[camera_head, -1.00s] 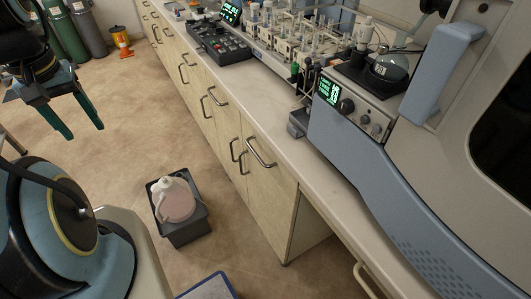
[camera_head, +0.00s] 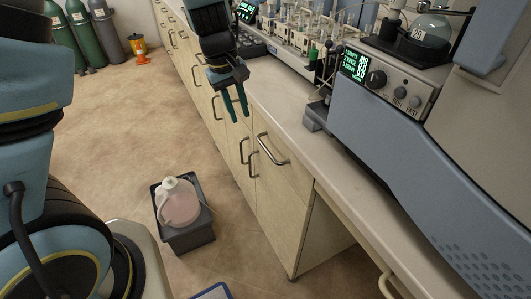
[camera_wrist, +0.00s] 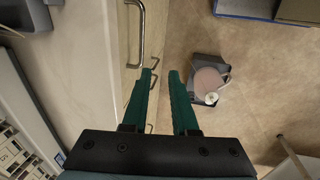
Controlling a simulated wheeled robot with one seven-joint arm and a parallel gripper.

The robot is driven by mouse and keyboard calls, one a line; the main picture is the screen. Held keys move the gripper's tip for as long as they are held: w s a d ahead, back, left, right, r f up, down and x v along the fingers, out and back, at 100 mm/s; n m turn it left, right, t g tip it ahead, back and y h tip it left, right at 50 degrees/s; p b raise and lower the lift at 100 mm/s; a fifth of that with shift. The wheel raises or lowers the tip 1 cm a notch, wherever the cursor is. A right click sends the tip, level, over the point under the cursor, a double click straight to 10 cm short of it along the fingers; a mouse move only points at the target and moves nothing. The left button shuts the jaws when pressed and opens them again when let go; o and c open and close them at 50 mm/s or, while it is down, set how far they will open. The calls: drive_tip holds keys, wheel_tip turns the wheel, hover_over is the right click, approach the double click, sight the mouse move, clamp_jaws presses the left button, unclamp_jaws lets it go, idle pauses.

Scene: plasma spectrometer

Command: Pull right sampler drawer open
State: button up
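The right sampler drawer (camera_head: 293,172) is the pale wooden front under the bench top, at the near right end of the cabinet row in the head view. It looks shut. Its curved metal handle (camera_head: 273,151) is in plain sight, and a handle (camera_wrist: 138,35) that seems to be the same one shows at the top of the wrist view. My gripper (camera_head: 237,118) is open and empty, fingers pointing down, by the cabinet fronts left of and beyond that handle. In the wrist view my gripper (camera_wrist: 160,75) has a clear gap between its teal fingers. It is apart from the handle.
The bench top (camera_head: 275,110) lies beside the gripper, with the blue-grey spectrometer (camera_head: 400,160) to the right. Cabinet door handles (camera_head: 246,158) sit below the drawer. A grey bin (camera_head: 188,238) with a pink-filled jug (camera_head: 180,205) stands on the floor. Floor around it is mostly free.

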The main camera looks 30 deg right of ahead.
approach(267, 150)
drive_tip(key=f, duration=0.2)
drive_tip(key=d+f+b, duration=0.1)
drive_tip(key=f, duration=0.4)
drive_tip(key=shift+d+f, duration=0.3)
clamp_jaws()
idle(1.3)
